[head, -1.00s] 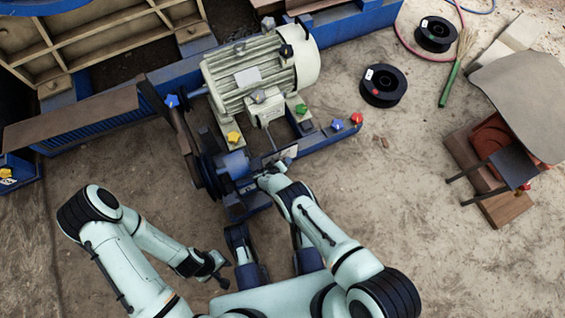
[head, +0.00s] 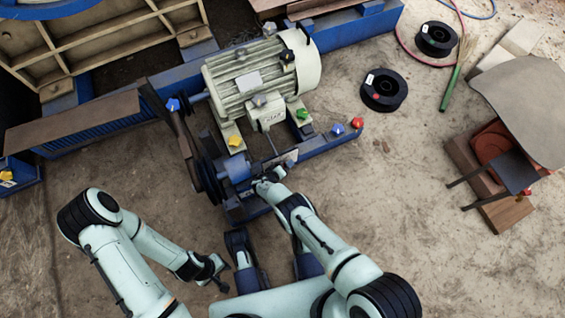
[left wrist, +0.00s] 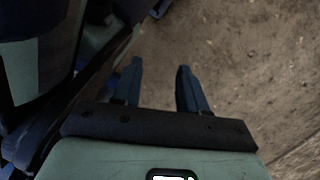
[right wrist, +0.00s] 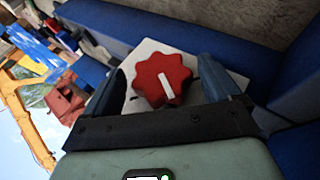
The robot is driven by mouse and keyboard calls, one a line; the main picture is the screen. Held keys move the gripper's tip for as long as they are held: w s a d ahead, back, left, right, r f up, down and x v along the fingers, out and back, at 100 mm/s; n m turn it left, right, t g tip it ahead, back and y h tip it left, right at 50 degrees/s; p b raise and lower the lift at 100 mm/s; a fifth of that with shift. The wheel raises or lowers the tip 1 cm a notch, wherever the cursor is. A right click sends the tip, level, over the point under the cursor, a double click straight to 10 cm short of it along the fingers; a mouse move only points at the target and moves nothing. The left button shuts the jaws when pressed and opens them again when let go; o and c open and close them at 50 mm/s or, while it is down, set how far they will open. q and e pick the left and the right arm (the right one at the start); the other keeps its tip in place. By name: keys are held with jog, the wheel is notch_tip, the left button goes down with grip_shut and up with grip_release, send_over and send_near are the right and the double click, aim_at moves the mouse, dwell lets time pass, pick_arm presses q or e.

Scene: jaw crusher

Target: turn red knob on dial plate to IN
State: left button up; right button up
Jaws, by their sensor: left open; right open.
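The red knob (right wrist: 161,79) is lobed, with a white pointer line aimed down and slightly right in the right wrist view. It sits on a pale dial plate (right wrist: 146,48) with small dark marks; no lettering is readable. My right gripper (right wrist: 167,82) is open, with one finger on each side of the knob; I cannot tell if they touch it. In the head view my right gripper (head: 268,180) is at the blue frame's near end and the knob is not clear. My left gripper (head: 222,273) is open and empty over the ground, and shows in the left wrist view (left wrist: 158,65).
A grey motor (head: 262,80) stands on the blue frame (head: 325,143), with a belt guard and pulley (head: 207,170) to its left. Another red knob (head: 357,123) and a blue knob (head: 338,129) are on the frame's right end. Black spools (head: 384,89) lie on open ground.

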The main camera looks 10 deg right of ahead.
pick_arm(q)
jog(key=w+d+r+t+p, duration=0.2)
jog(key=w+r+t+p, duration=0.3)
jog(key=w+r, duration=0.55)
pick_arm(e)
notch_tip(320, 180, up, 9)
jog(key=shift+w+d+r+p, duration=0.1)
jog(key=shift+p, duration=0.55)
pick_arm(q)
jog(key=s+d+r+m+g+h+p, duration=0.1)
jog(key=s+d+r+g+p, duration=0.2)
jog(key=s+d+r+p, duration=0.1)
jog(key=shift+s+d+r+m+p, duration=0.25)
jog(key=shift+s+r+p, duration=0.7)
jog(key=shift+s, duration=0.9)
pick_arm(e)
notch_tip(320, 180, up, 11)
pick_arm(q)
jog(key=shift+f, duration=0.15)
